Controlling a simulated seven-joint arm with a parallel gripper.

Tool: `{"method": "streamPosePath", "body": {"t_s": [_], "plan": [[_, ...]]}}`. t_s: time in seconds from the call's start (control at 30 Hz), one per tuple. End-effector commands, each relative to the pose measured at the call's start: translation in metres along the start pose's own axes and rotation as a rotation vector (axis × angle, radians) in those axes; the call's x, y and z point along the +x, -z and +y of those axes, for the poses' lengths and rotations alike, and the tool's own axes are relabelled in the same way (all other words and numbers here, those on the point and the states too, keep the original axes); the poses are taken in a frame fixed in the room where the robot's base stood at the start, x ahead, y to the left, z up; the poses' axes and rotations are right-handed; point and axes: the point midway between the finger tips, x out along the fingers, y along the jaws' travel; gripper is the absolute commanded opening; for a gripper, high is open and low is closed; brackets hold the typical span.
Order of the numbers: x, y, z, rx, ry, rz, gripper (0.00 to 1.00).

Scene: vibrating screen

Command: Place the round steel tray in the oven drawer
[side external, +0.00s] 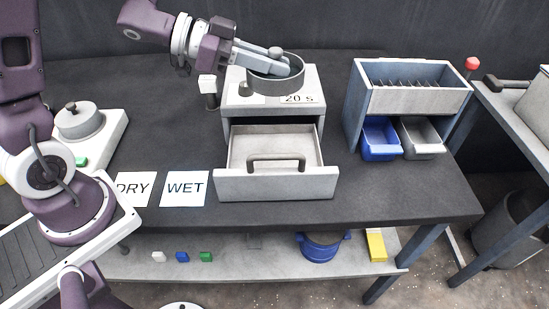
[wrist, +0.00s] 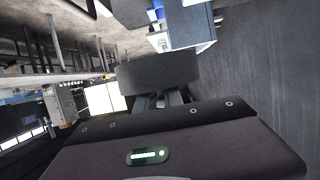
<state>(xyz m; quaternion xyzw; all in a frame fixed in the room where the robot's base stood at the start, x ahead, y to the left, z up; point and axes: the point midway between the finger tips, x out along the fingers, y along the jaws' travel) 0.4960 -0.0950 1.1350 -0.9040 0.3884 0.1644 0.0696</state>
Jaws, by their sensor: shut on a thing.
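The round steel tray (side external: 262,84) is a shallow dark grey dish. My gripper (side external: 285,66) is shut on its wall and holds it up, in front of my view of the oven's top. In the wrist view the tray (wrist: 158,82) shows as a dark curved wall just beyond my gripper (wrist: 168,102). The oven (side external: 312,92) is a light grey box with a "20 s" label on the table. Its drawer (side external: 276,184) is pulled out towards the front, with a bar handle, and its visible floor is empty. The tray is above and behind the open drawer.
A slotted rack (side external: 415,100) with a blue bin (side external: 380,138) and a grey bin (side external: 420,136) stands right of the oven. "DRY" (side external: 133,188) and "WET" (side external: 185,189) cards lie left of the drawer. A white device (side external: 100,143) stands at the left.

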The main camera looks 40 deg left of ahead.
Motion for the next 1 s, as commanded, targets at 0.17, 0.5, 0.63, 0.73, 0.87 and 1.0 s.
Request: {"method": "streamPosePath", "body": {"t_s": [0.17, 0.5, 0.63, 0.73, 0.87, 1.0], "plan": [[0.009, -0.025, 0.000, -0.006, 0.001, 0.000, 0.00], [0.033, -0.090, 0.000, -0.013, 0.001, -0.003, 0.00], [0.045, -0.122, -0.001, -0.008, 0.004, -0.002, 0.00], [0.054, -0.143, -0.001, -0.006, 0.004, -0.001, 0.00], [0.061, -0.163, -0.001, -0.002, 0.005, 0.001, 0.00], [0.067, -0.178, -0.001, -0.002, 0.005, 0.000, 0.00]]}}
